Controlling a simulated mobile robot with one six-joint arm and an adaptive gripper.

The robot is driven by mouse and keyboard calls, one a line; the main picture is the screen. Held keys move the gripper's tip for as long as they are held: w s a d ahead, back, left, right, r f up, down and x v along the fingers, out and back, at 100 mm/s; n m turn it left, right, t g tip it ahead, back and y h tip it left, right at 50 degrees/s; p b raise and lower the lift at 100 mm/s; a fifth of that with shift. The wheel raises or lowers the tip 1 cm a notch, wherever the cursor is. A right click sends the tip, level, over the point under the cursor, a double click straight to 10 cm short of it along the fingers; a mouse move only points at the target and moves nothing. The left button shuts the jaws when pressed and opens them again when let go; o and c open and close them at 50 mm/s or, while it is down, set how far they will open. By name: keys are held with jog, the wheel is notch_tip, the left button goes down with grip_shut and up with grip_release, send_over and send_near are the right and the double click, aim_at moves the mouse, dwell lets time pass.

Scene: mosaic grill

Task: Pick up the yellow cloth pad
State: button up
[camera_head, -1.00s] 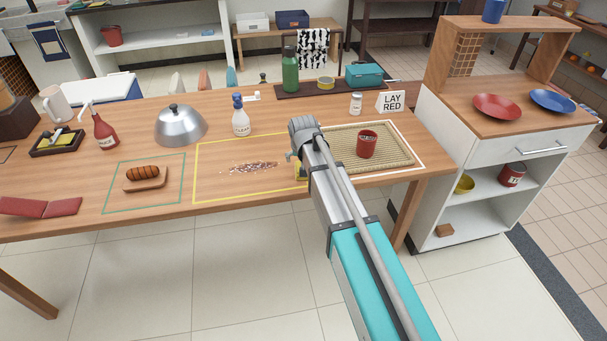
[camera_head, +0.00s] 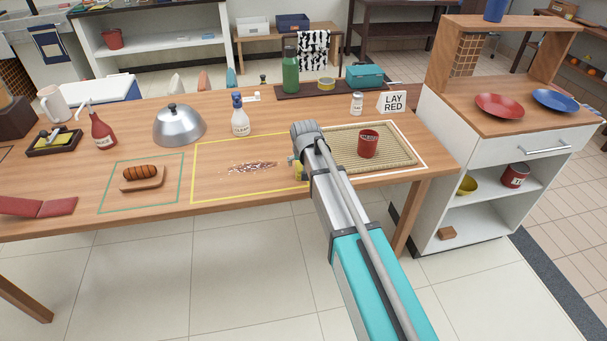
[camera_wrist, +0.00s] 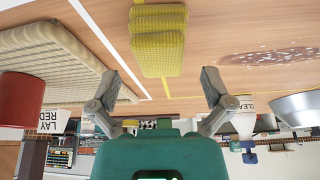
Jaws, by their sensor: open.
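The yellow cloth pad (camera_wrist: 158,42) is a ribbed, folded stack lying on the wooden table in the wrist view, ahead of my gripper and roughly centred between the fingers. In the head view only a small yellow edge (camera_head: 299,172) shows, as my arm hides the rest. My gripper (camera_wrist: 161,88) is open and empty, with its two grey fingers spread wider than the pad. The pad appears apart from both fingers.
A woven tray (camera_head: 398,137) with a red cup (camera_head: 368,143) stands right of the pad. Crumbs (camera_head: 252,167) lie left, inside a yellow outline. A white spray bottle (camera_head: 240,120), a silver dome (camera_head: 180,126) and a "LAY RED" sign (camera_head: 392,102) stand around.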

jog(key=shift+b+x, duration=0.8)
jog(key=shift+x, duration=0.4)
jog(key=c, duration=1)
